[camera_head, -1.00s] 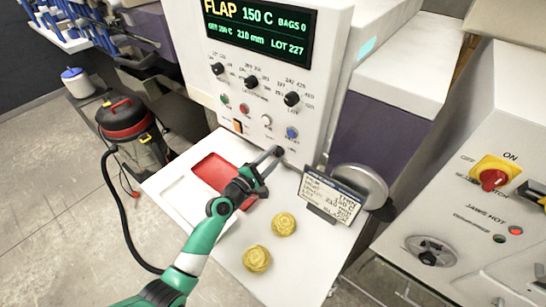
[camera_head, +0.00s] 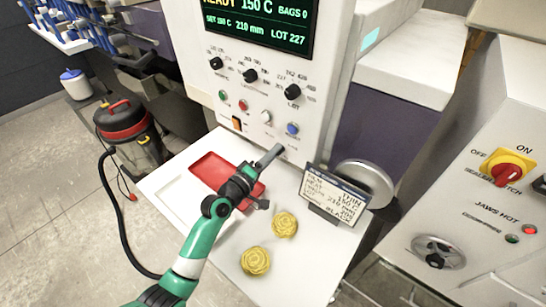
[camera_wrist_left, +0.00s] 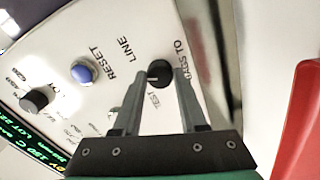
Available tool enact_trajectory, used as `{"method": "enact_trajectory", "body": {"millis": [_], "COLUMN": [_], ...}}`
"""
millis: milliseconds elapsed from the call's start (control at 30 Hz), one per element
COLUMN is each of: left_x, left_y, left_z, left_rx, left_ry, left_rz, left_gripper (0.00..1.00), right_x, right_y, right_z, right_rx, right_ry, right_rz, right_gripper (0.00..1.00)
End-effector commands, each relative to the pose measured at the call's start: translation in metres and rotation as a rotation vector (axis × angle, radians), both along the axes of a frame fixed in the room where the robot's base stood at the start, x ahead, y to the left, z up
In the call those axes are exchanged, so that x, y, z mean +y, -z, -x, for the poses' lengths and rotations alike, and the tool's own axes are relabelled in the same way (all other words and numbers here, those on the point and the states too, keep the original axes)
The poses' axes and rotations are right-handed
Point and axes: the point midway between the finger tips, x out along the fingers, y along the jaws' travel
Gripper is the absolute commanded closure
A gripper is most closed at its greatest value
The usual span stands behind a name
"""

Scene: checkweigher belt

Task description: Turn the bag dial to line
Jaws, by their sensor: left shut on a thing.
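The bag dial (camera_wrist_left: 159,71) is a small black knob with a white mark, under the words "BAGS TO" on the white panel. The labels LINE and TEST stand beside it in the left wrist view. The white mark points to the side of those labels; I cannot tell exactly which one it meets. My left gripper (camera_head: 274,153) reaches the lower edge of the panel in the head view and hides the dial there. In the left wrist view its two grey fingers (camera_wrist_left: 160,76) stand on either side of the knob, shut on it. My right gripper is not in view.
The display (camera_head: 258,24) reads READY, 150 C, BAGS 0. Other knobs and a blue button (camera_head: 292,129) sit above the dial. A card in a holder (camera_head: 335,196) stands close right. Two yellow round pieces (camera_head: 285,223) and a red tray (camera_head: 212,171) lie on the white table.

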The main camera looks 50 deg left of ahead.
Motion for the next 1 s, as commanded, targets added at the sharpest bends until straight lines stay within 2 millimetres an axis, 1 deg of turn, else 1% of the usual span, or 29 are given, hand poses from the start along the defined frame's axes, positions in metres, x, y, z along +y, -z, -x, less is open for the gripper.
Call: {"method": "enact_trajectory", "body": {"millis": [33,300,867,900,967,1000], "left_x": [0.0002,0.0,0.0001,0.0001,0.0,0.0], "left_y": [0.0012,0.0001,-0.0008,-0.0007,-0.0006,-0.0005], "left_z": [0.0,0.0,0.0,0.0,0.0,0.0], "left_rx": [0.003,0.021,0.026,0.026,0.026,0.026], "left_ry": [-0.001,0.0,-0.001,-0.001,-0.001,-0.001], "left_rz": [-0.027,-0.137,-0.168,-0.168,-0.168,-0.167], "left_gripper": [1.0,1.0,1.0,0.51,0.4,0.33], "right_x": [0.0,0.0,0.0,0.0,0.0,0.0], "right_y": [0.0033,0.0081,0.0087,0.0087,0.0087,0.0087], "right_z": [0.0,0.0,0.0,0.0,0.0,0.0], "right_rx": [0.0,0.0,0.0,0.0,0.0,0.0], "right_ry": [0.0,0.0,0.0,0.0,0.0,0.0], "right_rz": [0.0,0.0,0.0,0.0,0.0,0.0], "right_gripper": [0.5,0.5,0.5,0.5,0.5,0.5]}}
